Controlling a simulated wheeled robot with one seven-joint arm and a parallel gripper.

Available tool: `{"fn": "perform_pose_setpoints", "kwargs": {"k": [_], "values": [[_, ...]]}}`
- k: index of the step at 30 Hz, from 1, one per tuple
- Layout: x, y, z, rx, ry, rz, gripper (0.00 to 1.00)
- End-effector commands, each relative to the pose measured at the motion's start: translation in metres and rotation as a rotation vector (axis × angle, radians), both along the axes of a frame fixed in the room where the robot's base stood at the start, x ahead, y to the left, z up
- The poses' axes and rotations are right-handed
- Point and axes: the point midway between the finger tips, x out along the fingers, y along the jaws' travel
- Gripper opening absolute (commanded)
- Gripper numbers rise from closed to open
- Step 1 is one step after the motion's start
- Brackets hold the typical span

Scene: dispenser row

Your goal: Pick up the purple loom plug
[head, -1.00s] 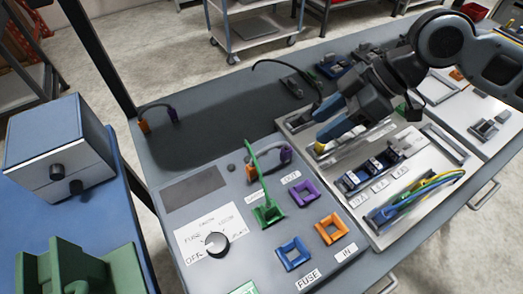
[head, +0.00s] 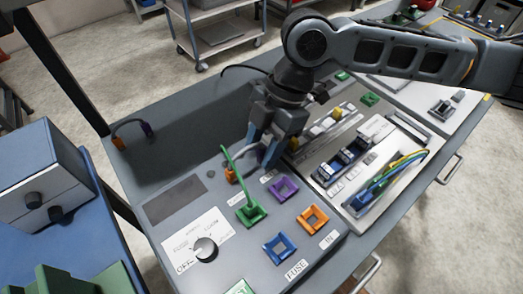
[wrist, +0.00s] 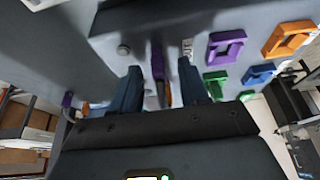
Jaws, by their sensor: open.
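My gripper (head: 262,152) is open and points down over the panel's loom. Its two fingers stand on either side of a purple plug (wrist: 157,64) in the wrist view, with no clear grip on it. In the head view the fingers mostly hide that plug. The loom's orange plug (head: 231,174) shows just left of the fingers. A second loom lies at the back left of the bench, with its own purple plug (head: 147,129) and orange plug (head: 118,143).
A green socket (head: 241,216) with a green wire rising from it stands close to the gripper. Purple (head: 273,185), orange (head: 303,222) and blue (head: 268,252) square sockets lie nearer the front. A dial (head: 205,249) is at left. A tray of connectors and cables (head: 390,180) is at right.

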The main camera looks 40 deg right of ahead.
Motion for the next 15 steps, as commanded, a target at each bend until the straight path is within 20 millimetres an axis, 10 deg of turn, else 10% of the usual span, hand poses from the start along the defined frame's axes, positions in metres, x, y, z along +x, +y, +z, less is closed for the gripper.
{"fn": "perform_pose_setpoints", "kwargs": {"k": [9,15], "values": [[0.0000,0.0025,-0.0066,-0.001,-0.001,0.000,0.45],[0.0000,0.0024,-0.0066,0.000,-0.001,-0.001,0.27]]}}
